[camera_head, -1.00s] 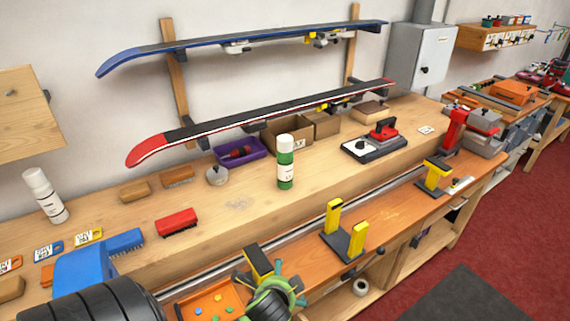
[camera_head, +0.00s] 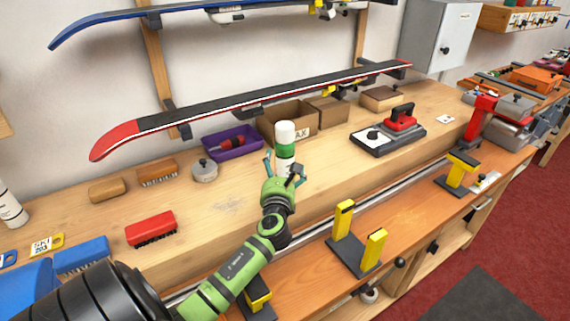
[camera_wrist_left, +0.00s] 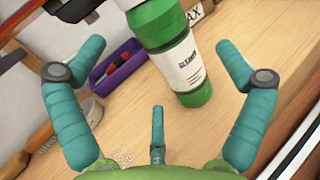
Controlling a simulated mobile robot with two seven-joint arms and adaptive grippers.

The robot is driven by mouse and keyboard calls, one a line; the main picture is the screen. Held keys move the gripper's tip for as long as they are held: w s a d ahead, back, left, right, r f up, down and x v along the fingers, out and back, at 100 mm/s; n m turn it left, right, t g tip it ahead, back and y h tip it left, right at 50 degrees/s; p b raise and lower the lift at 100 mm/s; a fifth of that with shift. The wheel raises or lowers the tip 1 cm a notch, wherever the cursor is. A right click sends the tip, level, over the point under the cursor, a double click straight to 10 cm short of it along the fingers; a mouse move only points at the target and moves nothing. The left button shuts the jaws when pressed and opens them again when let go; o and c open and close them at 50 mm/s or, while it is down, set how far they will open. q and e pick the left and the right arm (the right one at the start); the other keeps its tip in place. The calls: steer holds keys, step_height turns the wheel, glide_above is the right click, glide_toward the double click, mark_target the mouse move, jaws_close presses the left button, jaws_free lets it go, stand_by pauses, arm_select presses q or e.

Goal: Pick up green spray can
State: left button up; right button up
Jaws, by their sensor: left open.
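The green spray can (camera_head: 285,149) with a white cap stands upright on the wooden bench. Its white label and green base show in the left wrist view (camera_wrist_left: 178,60). My left gripper (camera_head: 283,172) is in front of the can in the head view and hides its lower part. In the left wrist view its teal fingers (camera_wrist_left: 155,75) are spread wide, with the can beyond and between them; I see no finger touching it. My right gripper is not in view.
A purple tray (camera_head: 256,150), a round lidded tin (camera_head: 204,171) and cardboard boxes (camera_head: 267,122) stand behind and left of the can. A red brush (camera_head: 151,229) lies left. A black and red iron (camera_head: 400,118) is at right. Yellow-topped vise stands (camera_head: 344,218) are in front.

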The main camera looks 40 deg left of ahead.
mark_target(280, 160)
arm_select(q)
steer(key=shift+x, duration=1)
steer(key=shift+w+a+f+p, duration=0.1)
steer(key=shift+w+a+p, duration=0.25)
steer(key=shift+w+a, duration=0.2)
steer(key=x, duration=0.3)
steer(key=shift+w+a, duration=0.1)
steer(key=shift+w, duration=0.1)
steer(key=shift+a, duration=0.1)
steer(key=shift+c, duration=0.4)
steer(key=c, duration=1)
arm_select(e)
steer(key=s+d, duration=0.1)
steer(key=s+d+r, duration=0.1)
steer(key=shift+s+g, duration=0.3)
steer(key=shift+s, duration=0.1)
